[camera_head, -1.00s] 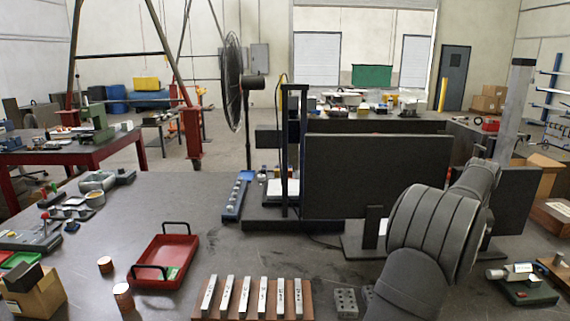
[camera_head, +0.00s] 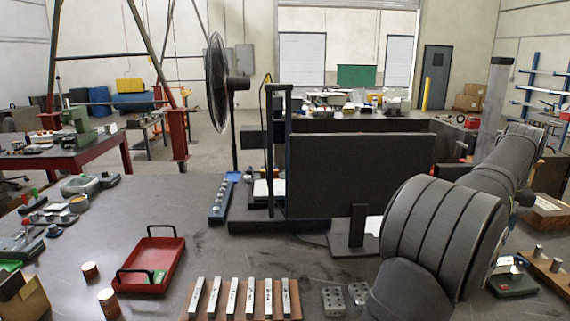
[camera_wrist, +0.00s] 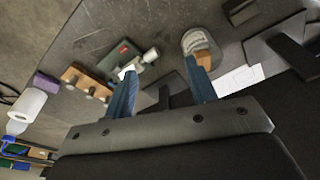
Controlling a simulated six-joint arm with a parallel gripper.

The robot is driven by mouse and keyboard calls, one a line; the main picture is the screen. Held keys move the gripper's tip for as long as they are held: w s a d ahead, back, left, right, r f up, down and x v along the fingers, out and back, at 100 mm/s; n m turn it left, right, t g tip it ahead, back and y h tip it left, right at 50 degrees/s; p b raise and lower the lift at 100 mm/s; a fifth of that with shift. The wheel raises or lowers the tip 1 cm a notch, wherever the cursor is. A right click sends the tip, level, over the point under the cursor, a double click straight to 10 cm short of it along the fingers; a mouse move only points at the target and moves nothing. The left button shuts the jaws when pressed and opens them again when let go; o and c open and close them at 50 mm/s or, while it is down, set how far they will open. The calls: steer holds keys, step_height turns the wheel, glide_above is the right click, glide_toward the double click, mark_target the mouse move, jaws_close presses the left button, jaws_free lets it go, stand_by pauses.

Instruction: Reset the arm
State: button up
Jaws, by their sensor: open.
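My gripper (camera_wrist: 165,95) shows in the wrist view with its two blue fingers wide apart and nothing between them. It is above the grey table, and the table surface with several small items lies beyond the fingertips. In the head view only my arm shows at the lower right, and the gripper itself is out of sight. A dark upright panel (camera_head: 360,185) stands to the left of my arm in the head view.
A red tray (camera_head: 172,250) with black handles sits on the table (camera_head: 130,220). A brown rack (camera_head: 258,303) with several metal bars is at the front, beside drilled grey blocks (camera_head: 333,300). A wooden block with pegs (camera_wrist: 86,82) and a green device (camera_wrist: 118,60) lie below the gripper.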

steer(key=w+a+f+n, duration=0.1)
steer(key=w+a, duration=0.4)
steer(key=a, duration=0.3)
steer(key=w+a+f, duration=0.1)
steer(key=w+a, duration=0.3)
steer(key=a, duration=0.4)
steer(key=w+a+f+n, duration=0.1)
steer(key=w+a+f, duration=0.1)
steer(key=w+a, duration=0.45)
steer(key=a+f+n, duration=0.1)
steer(key=a+n, duration=0.1)
steer(key=a, duration=1.2)
steer(key=a+f+n+y, duration=0.1)
steer(key=a+f+n, duration=0.1)
steer(key=a, duration=1.3)
steer(key=shift+w+f, duration=0.15)
steer(key=shift+w, duration=0.15)
steer(key=shift+d, duration=0.1)
steer(key=s+d+r+m, duration=0.1)
steer(key=d+r+m, duration=0.1)
steer(key=d, duration=1.9)
steer(key=shift+r+m, duration=0.4)
steer(key=shift+m, duration=0.2)
